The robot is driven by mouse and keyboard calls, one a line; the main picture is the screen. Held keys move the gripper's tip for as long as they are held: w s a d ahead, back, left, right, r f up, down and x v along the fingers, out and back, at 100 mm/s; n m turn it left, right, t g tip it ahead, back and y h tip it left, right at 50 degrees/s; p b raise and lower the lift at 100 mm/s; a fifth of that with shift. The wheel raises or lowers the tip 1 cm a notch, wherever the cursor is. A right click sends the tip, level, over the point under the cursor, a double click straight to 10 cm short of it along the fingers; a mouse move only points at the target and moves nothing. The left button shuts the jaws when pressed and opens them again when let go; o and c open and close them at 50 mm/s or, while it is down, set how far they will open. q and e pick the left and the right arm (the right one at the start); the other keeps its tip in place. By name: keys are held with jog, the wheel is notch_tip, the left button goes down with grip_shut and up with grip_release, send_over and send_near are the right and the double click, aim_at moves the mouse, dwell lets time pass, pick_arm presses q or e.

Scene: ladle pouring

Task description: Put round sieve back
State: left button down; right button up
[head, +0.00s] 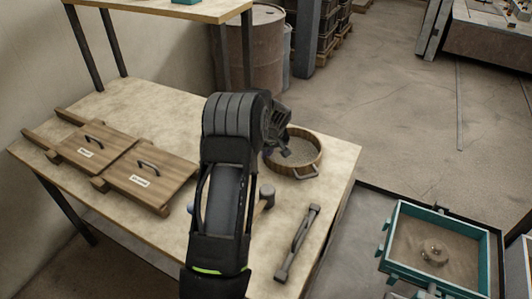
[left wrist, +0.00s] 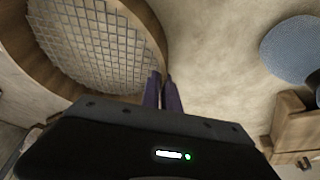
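The round sieve (head: 294,165), a wooden ring with a wire mesh and a small handle, is near the right edge of the wooden table. My left gripper (head: 282,150) is at its left side. In the left wrist view, the mesh and curved rim of the sieve (left wrist: 95,45) fill the upper left. The fingers of my left gripper (left wrist: 162,90) are close together at its rim and look shut on it. The fingertips are small, and whether the sieve touches the table is hard to tell. My right gripper is not in view.
A dark metal tool (head: 297,243) lies at the front right. A grey-headed object (head: 267,192) is partly hidden behind my left arm. A teal-framed box (head: 400,240) stands lower right. A rusty barrel (head: 262,55) stands behind.

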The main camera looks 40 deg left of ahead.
pick_arm(q)
jog(key=c, duration=2.1)
grip_release()
jog(key=shift+f, duration=0.15)
jog(key=o, duration=0.5)
jog(key=shift+r, duration=0.2)
jog(key=b+v, duration=0.1)
jog(key=v, duration=1.1)
jog(key=shift+b, duration=0.4)
